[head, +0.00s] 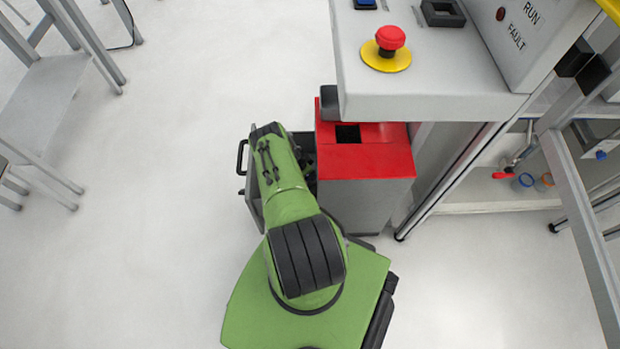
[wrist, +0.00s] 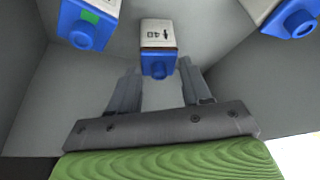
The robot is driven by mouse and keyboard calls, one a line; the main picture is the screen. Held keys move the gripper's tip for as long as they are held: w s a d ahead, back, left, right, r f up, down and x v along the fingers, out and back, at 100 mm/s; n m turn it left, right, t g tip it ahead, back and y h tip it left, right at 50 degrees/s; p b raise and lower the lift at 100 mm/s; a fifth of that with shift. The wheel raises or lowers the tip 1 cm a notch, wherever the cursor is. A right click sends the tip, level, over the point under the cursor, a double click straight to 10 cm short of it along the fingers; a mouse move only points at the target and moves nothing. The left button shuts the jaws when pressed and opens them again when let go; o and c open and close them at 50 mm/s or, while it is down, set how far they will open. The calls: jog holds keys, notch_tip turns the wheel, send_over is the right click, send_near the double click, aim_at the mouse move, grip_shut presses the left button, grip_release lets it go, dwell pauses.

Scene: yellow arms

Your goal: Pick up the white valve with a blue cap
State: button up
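In the wrist view, a white valve with a blue cap (wrist: 158,38) lies in the middle of a grey-walled bin (wrist: 65,88), with dark markings on its white face. My gripper (wrist: 158,68) is open, its two fingers apart and pointing at this valve. The blue cap is near the gap between the fingertips; I cannot tell whether they touch it. Two similar white-and-blue valves show: one at upper left (wrist: 88,24), with a green patch, and one at upper right (wrist: 288,18). In the head view my green arm hides the gripper and the valves.
In the head view, a red-topped grey box (head: 365,160) stands right beside my arm. A grey workbench (head: 430,85) with a red emergency button (head: 390,38) overhangs behind it. A shelf (head: 490,200) is at right. Floor (head: 170,200) to the left is clear.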

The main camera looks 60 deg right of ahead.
grip_shut()
